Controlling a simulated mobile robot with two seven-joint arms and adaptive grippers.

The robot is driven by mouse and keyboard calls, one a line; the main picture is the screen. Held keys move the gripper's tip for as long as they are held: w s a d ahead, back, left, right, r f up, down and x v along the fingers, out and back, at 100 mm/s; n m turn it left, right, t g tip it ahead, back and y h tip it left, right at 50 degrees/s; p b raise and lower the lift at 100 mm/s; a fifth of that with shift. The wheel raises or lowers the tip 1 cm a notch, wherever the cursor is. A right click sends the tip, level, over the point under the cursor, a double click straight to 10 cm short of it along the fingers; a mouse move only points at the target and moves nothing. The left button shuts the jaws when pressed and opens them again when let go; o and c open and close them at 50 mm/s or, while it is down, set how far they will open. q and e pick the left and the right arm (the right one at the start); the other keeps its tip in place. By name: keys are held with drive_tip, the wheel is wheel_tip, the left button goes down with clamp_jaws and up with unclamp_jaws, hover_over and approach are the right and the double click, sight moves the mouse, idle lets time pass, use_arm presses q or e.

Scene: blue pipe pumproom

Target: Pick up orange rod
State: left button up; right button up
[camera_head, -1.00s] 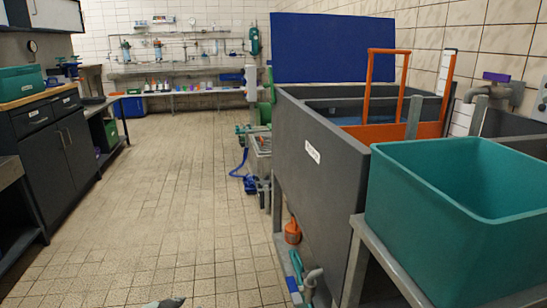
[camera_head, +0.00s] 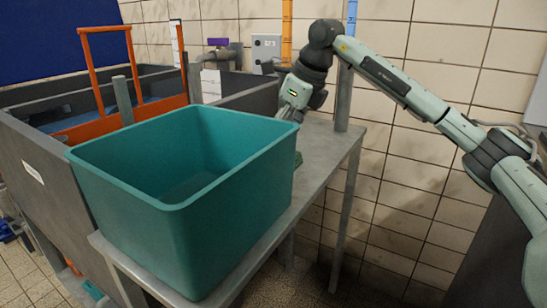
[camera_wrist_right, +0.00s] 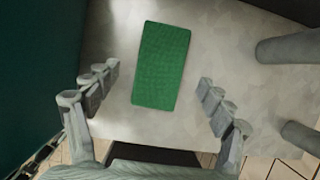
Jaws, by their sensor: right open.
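No loose orange rod can be made out for certain. An upright orange strip with dark marks (camera_head: 287,30) stands against the tiled wall behind my right arm, its lower end hidden by the arm. An orange frame of bars (camera_head: 92,72) stands in the grey tank at the left. My right gripper (camera_wrist_right: 158,80) is open and empty, pointing down over the metal table. A green rectangular block (camera_wrist_right: 161,66) lies below, between and beyond its fingers. In the head view the fingers are hidden behind the teal bin. My left gripper is out of view.
The large teal bin (camera_head: 150,218) stands on the grey metal table (camera_head: 322,155), close beside my right gripper. A metal post (camera_head: 345,90) and a blue strip (camera_head: 352,17) stand at the table's back. Grey cylinders (camera_wrist_right: 290,48) show at right in the wrist view.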

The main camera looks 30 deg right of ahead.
drive_tip(key=x, duration=0.3)
drive_tip(key=shift+r, duration=0.1)
drive_tip(key=c, duration=1.3)
